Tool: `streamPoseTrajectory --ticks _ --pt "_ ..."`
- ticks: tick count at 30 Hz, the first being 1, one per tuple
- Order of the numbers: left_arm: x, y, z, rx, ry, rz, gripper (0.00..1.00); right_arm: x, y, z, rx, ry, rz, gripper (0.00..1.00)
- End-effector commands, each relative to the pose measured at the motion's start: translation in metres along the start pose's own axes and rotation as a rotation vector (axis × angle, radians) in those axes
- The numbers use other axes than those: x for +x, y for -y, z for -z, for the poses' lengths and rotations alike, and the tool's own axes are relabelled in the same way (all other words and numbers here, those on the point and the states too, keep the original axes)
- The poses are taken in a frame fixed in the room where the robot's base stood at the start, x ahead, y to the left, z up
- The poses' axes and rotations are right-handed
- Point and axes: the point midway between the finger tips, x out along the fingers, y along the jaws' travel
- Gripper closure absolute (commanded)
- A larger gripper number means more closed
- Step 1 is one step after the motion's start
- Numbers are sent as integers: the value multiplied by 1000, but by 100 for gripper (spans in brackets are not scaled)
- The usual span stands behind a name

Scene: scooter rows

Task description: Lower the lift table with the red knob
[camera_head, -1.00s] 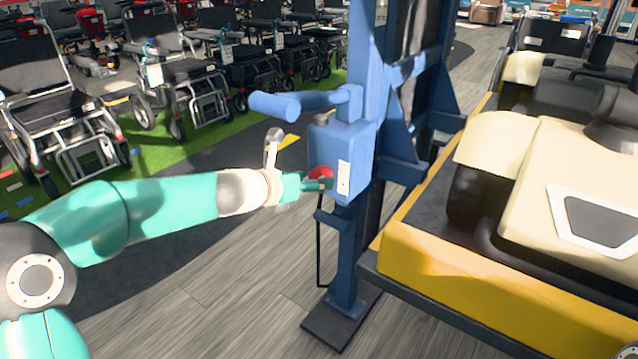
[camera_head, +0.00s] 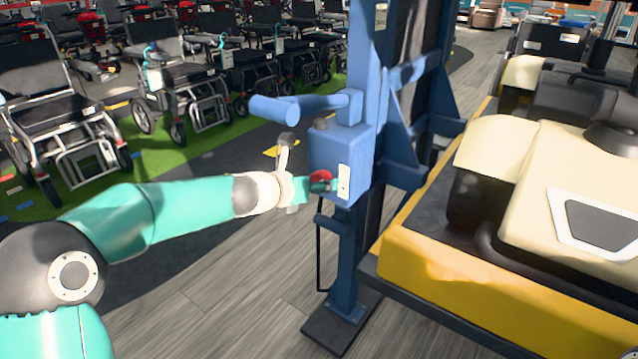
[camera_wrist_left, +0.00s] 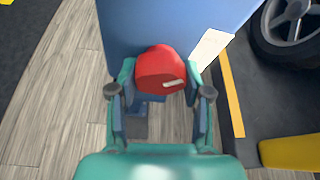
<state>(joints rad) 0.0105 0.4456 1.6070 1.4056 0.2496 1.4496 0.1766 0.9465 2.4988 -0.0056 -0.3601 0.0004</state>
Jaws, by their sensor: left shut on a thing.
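The red knob (camera_head: 321,176) sits on the front of the blue control box (camera_head: 352,150) on the lift's blue column. In the left wrist view the red knob (camera_wrist_left: 160,70) lies between the fingertips, with a short pale mark on its face. My left gripper (camera_head: 318,186) is at the box, shut on the knob, one finger on each side; it also fills the lower part of the left wrist view (camera_wrist_left: 160,88). The lift table (camera_head: 480,290) has a yellow edge and bears a cream and black scooter (camera_head: 560,180). My right gripper is out of view.
A blue handle (camera_head: 300,106) sticks out left above the box. The column's dark foot (camera_head: 340,325) stands on the grey wood floor. Several wheelchairs (camera_head: 65,130) stand on green carpet at the back left.

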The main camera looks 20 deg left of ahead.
Motion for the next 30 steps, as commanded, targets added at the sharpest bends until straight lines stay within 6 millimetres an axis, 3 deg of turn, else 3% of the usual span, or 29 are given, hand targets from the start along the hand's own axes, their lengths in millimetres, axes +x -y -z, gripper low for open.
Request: streamPoseTrajectory --ticks 14,30 --pt "0 -1 1 114 2 -51 86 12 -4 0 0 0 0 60" --pt "1 -2 4 552 1 -231 86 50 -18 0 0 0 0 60"
